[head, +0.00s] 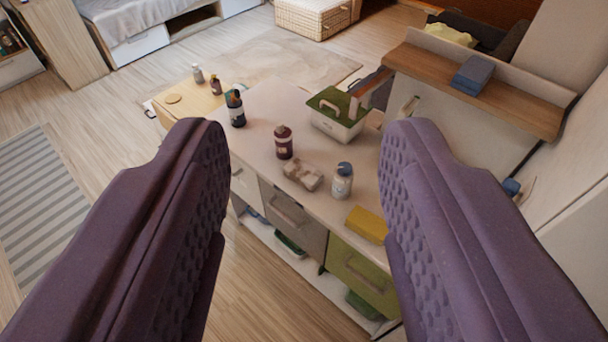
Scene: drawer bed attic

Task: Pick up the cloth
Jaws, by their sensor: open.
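My gripper (303,132) is open and empty, its two purple padded fingers wide apart above a low cabinet (262,135) with a pale top. Several things on that top show between the fingers. A crumpled beige item (302,174) that looks like a cloth lies near the top's front edge. A folded yellow item (366,224), also cloth-like, lies at the right front corner, close to the right finger in the picture. A folded blue item (473,75) lies on a wooden shelf (510,96) at the upper right. I cannot tell which one is the cloth meant.
A white bottle (342,182) and a dark red bottle (284,142) stand beside the beige item. A dark bottle (235,108) and a white box with a green lid (337,115) stand farther back. Open floor (100,112) and a striped rug (55,205) lie to the left.

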